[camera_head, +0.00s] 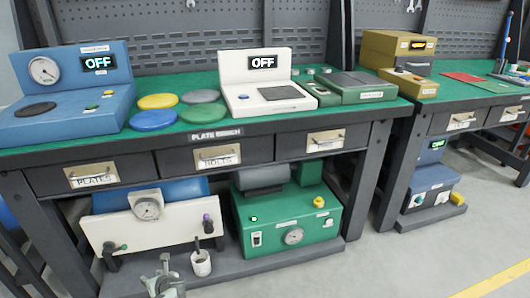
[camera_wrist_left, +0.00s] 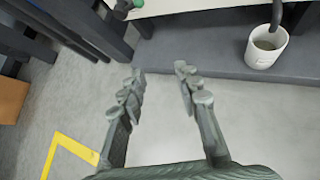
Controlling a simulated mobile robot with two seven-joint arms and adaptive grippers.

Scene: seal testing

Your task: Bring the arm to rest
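My left gripper (camera_head: 164,272) shows at the bottom of the head view, low in front of the workbench and over the floor. In the left wrist view my left gripper (camera_wrist_left: 158,88) has its two fingers apart with nothing between them, and bare grey floor shows beyond. It is apart from the bench's lower shelf (camera_wrist_left: 200,65). My right gripper is in neither view.
The green-topped bench (camera_head: 225,125) holds a blue device (camera_head: 70,110), a white device (camera_head: 262,85) and several coloured discs. Below stand a green machine (camera_head: 285,215) and a white cup (camera_head: 201,264). The floor (camera_head: 400,265) at right is clear.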

